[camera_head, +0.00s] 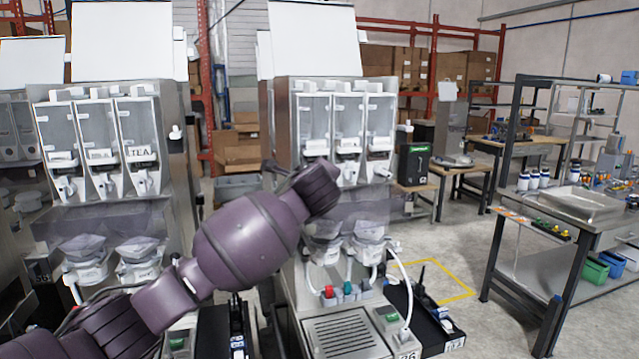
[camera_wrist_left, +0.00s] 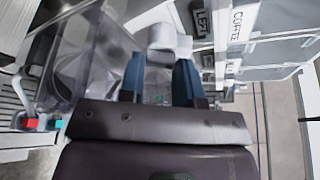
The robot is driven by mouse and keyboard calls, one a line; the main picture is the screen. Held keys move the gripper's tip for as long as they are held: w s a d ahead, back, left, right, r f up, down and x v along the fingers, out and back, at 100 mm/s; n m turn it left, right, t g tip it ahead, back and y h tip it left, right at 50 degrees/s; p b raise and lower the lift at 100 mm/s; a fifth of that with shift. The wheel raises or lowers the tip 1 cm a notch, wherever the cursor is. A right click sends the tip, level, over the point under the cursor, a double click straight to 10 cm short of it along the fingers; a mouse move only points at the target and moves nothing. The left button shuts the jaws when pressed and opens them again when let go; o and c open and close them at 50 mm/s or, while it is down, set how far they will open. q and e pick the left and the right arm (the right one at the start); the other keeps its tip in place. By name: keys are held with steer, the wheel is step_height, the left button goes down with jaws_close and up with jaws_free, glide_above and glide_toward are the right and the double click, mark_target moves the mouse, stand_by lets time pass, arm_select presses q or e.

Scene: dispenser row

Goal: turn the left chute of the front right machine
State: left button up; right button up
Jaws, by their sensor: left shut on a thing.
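The front right machine (camera_head: 282,130) stands at the middle of the head view, with three clear-fronted canisters and white chutes in a row. Its left chute (camera_head: 316,149) shows just above my purple left wrist; its lower part is hidden by the wrist. In the left wrist view, my left gripper (camera_wrist_left: 159,68) has its two blue fingers shut on the white chute (camera_wrist_left: 168,42), one finger on each side. A LEFT label (camera_wrist_left: 201,20) and a COFFEE label (camera_wrist_left: 238,24) show beside it. My right gripper is not in view.
Another dispenser machine (camera_head: 178,120) stands at the left, its middle canister partly and right one labelled TEA. Clear funnels (camera_head: 368,232) and hoses hang below the chutes. A workbench (camera_head: 575,215) stands at the right, with open floor between.

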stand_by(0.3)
arm_select(q)
steer(key=o, duration=0.9)
steer(key=b+v, duration=0.1)
steer(key=v, duration=0.9)
steer(key=shift+s+a+b, duration=0.15)
steer(key=shift+s+b, duration=0.2)
steer(key=shift+s, duration=0.05)
steer(key=shift+c, duration=0.3)
